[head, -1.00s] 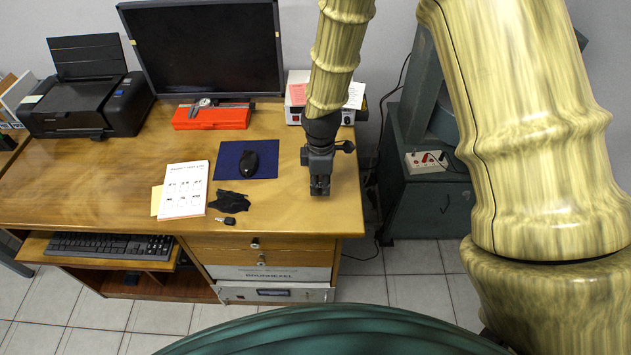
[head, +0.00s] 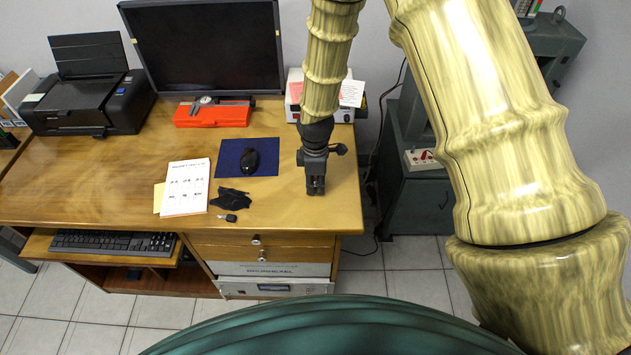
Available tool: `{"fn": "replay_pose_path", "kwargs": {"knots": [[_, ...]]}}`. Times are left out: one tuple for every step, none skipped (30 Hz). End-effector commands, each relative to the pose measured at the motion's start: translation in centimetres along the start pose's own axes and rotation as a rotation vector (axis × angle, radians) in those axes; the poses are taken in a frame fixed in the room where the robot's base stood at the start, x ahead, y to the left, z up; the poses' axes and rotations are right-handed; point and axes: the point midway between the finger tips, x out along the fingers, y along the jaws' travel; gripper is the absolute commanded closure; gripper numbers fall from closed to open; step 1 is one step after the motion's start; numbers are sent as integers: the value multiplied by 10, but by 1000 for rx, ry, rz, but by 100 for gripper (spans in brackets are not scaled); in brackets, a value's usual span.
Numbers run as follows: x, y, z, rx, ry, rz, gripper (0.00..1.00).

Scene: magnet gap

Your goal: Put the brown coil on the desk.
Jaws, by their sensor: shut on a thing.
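My gripper (head: 315,187) points down over the right part of the wooden desk (head: 275,205), near its right edge. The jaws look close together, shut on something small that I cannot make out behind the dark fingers. I see no brown coil clearly anywhere; what the jaws hold may be hidden by them. I cannot tell whether the fingertips touch the desk top.
Left of my gripper lie a mouse (head: 249,160) on a blue pad (head: 231,154), a black cloth (head: 229,198), a key (head: 227,217) and a booklet (head: 186,188). An orange box (head: 211,115), a monitor (head: 207,45) and a printer (head: 88,98) stand behind. The desk's front right is clear.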

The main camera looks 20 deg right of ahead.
Motion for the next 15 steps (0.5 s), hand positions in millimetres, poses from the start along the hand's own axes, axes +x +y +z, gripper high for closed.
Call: {"fn": "replay_pose_path", "kwargs": {"knots": [[0,0,0,0,0,0,100],[1,0,0,0,0,0,100],[2,0,0,0,0,-1,100],[3,0,0,0,0,-1,100],[2,0,0,0,0,0,72],[2,0,0,0,0,0,65],[2,0,0,0,0,0,59],[2,0,0,0,0,0,56],[2,0,0,0,0,0,56],[2,0,0,0,0,0,56],[2,0,0,0,0,-1,56],[2,0,0,0,0,0,56],[2,0,0,0,0,-1,56],[2,0,0,0,0,-1,56],[2,0,0,0,0,-1,56]]}}
